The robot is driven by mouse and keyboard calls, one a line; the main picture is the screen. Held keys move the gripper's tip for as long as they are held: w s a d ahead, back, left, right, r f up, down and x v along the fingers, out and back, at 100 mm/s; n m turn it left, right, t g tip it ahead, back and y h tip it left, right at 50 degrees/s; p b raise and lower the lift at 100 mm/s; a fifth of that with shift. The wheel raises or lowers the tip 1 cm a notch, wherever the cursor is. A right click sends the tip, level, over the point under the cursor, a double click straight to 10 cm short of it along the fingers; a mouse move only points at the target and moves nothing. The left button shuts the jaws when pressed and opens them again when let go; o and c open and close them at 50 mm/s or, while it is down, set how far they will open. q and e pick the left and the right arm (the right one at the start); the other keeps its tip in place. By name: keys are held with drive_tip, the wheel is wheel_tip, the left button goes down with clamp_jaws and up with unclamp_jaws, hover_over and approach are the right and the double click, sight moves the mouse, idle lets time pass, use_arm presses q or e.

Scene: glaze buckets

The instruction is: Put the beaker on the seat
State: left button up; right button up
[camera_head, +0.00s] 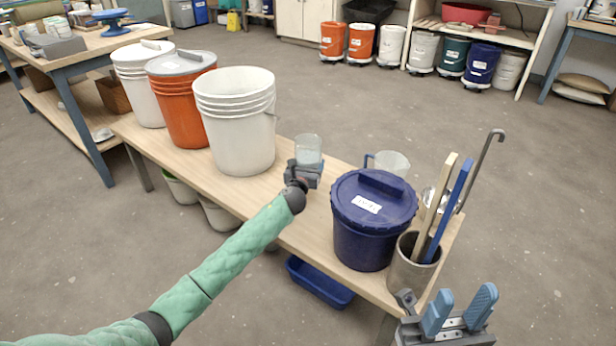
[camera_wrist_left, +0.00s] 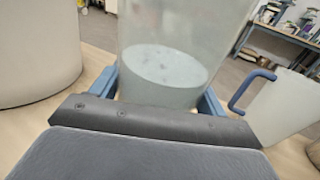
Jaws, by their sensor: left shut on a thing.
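The clear beaker (camera_head: 308,149) is between the fingers of my left gripper (camera_head: 306,168), above the wooden table, between the open white bucket and the blue lidded bucket. Whether the beaker touches the tabletop is hard to tell. My right gripper (camera_head: 458,312) is open and empty at the lower right, in front of the table's near end. I cannot pick out a seat in either view.
The wooden table (camera_head: 330,233) holds a white bucket (camera_head: 238,130), an orange bucket (camera_head: 180,105), a blue lidded bucket (camera_head: 365,240), a clear jug with a blue handle (camera_head: 393,163) and a metal pot (camera_head: 408,268) of tall tools. A blue bin (camera_head: 318,283) sits below. Open floor lies behind.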

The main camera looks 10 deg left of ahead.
use_arm(q)
drive_tip(key=shift+f+b, duration=0.65)
drive_tip(key=shift+f, duration=1.6)
drive_tip(key=shift+f, duration=0.15)
drive_tip(key=o, duration=1.6)
